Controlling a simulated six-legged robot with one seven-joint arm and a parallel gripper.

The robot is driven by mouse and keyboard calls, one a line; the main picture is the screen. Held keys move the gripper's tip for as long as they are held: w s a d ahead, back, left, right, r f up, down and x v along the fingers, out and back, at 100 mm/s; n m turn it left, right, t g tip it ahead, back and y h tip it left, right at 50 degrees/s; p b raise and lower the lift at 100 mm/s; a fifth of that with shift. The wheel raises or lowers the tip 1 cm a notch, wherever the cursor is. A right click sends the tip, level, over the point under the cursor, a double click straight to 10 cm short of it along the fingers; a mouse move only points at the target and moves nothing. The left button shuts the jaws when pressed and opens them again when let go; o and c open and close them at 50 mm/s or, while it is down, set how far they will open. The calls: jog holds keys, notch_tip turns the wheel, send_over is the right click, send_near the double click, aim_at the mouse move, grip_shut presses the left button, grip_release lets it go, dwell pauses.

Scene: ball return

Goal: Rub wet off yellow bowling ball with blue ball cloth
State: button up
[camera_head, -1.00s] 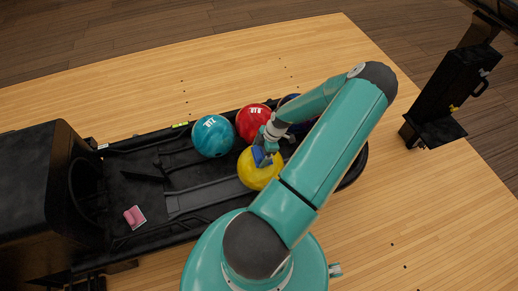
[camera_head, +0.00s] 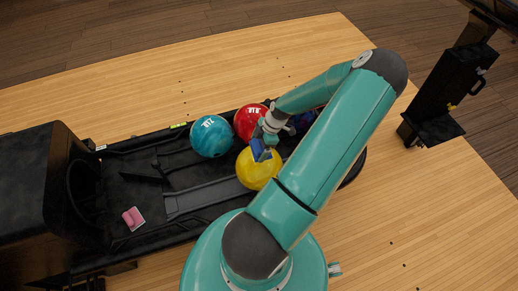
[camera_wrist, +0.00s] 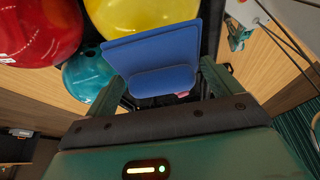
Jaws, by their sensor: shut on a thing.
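The yellow bowling ball (camera_head: 259,170) sits on the black ball return, below and right of the teal ball in the head view. It also shows at the top of the wrist view (camera_wrist: 150,14). My gripper (camera_head: 263,143) is shut on the blue ball cloth (camera_wrist: 153,58), which spreads flat between the fingers. In the head view the cloth (camera_head: 262,152) is at the upper edge of the yellow ball; I cannot tell whether they touch. No wet patch can be made out on the visible part of the ball.
A teal ball (camera_head: 211,137) and a red ball (camera_head: 250,121) lie beside the yellow one. A dark blue ball (camera_head: 303,121) is partly hidden behind my arm. A pink item (camera_head: 132,217) lies on the black return (camera_head: 130,192) at left. A black stand (camera_head: 440,105) is at right.

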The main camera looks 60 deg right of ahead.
jog(key=shift+r, duration=0.35)
jog(key=shift+r, duration=1.5)
jog(key=shift+w, duration=0.25)
